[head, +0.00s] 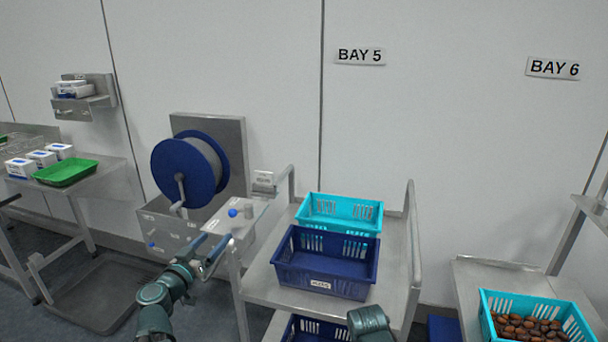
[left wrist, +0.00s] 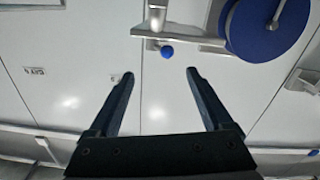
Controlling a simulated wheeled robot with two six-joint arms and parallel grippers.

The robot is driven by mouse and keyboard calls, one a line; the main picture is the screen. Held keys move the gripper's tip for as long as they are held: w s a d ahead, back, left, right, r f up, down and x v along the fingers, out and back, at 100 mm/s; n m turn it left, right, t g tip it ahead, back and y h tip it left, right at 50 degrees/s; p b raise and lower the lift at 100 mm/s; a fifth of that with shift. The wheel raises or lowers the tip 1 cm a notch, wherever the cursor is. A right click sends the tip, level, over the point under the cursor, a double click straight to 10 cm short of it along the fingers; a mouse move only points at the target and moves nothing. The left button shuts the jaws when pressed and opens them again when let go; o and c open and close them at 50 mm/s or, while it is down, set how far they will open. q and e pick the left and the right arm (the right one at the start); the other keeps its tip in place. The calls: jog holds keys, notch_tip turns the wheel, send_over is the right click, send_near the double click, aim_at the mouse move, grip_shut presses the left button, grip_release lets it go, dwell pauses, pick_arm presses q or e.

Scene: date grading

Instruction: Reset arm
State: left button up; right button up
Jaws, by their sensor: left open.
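My left gripper (head: 216,241) is open in the head view, in front of the reel stand at the left of the trolley. In the left wrist view its two dark fingers (left wrist: 159,74) are spread with nothing between them. A blue ball knob (head: 233,212) is just above the fingertips in the head view. The knob also shows beyond and between the fingertips in the left wrist view (left wrist: 167,52), apart from them. A teal part of my own body shows at the bottom of the head view; my right gripper is not visible.
A blue reel (head: 184,168) stands by the wall. A trolley (head: 262,285) bears a turquoise crate (head: 340,229) and a navy crate (head: 325,284). A turquoise crate of dates (head: 491,296) is at right. A green tray (head: 65,172) lies on the left bench.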

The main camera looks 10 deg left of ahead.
pick_arm(q)
jog(key=s+d+f+m+g+h+p, duration=0.2)
jog(key=d+f+g, duration=0.15)
jog(key=d, duration=0.55)
jog(key=s+d+f+m+g+h+p, duration=0.1)
jog(key=s+d+f+m+g+p, duration=0.2)
jog(key=d, duration=0.7)
jog(key=s+d+f+m+g+h, duration=0.1)
jog(key=d+f+g+h, duration=0.15)
jog(key=d+g, duration=0.45)
jog(key=s+d+f+g+y+p, duration=0.1)
jog(key=s+d+g+y+p, duration=0.1)
jog(key=s+y, duration=0.2)
jog(key=s+d+f+n+g+y+p, duration=0.1)
jog(key=s+d+f+g+y+p, duration=0.1)
jog(key=s+y, duration=0.3)
jog(key=s, duration=0.4)
jog(key=shift+d+f+g, duration=0.15)
jog(key=shift+f+g, duration=0.05)
jog(key=shift+g, duration=0.15)
